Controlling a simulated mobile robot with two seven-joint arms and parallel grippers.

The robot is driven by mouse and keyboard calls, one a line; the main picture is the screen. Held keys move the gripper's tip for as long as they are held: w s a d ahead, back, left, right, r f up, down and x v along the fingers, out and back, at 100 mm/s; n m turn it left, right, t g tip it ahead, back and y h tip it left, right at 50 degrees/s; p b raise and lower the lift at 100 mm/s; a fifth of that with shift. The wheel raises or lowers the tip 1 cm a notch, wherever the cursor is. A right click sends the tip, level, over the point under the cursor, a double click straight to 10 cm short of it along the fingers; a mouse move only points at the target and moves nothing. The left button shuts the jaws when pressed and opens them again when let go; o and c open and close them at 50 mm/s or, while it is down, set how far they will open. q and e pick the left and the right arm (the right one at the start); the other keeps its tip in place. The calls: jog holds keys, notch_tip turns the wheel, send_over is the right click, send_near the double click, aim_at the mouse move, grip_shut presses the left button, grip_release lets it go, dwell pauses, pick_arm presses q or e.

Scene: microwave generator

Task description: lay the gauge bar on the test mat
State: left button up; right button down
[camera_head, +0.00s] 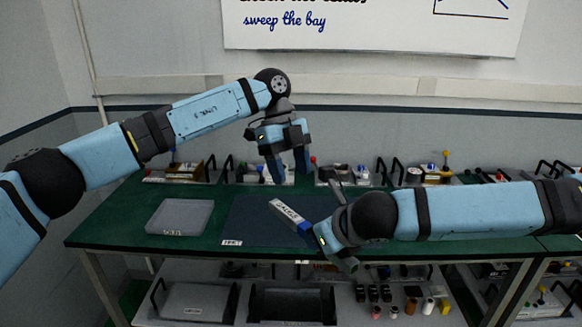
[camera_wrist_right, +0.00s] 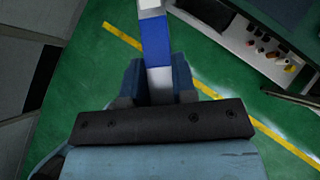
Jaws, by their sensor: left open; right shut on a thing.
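The gauge bar (camera_head: 287,211) is a white and blue bar with lettering on its side. In the right wrist view the bar (camera_wrist_right: 155,45) runs up from between the fingers of the right gripper (camera_wrist_right: 158,80). My left gripper (camera_head: 288,165) is open and empty, pointing down above the back of the mat.
Trays of small parts (camera_head: 270,172) line the back edge. A lower shelf (camera_head: 350,300) holds bins and several small items.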

aim_at(304, 222)
pick_arm(q)
jog(key=x, duration=1.1)
jog(key=shift+s+d+f, duration=0.15)
jog(key=shift+f, duration=0.15)
jog(key=c, duration=1)
grip_shut()
pick_arm(e)
jog(key=c, duration=0.8)
grip_release()
jog(key=shift+c, duration=0.2)
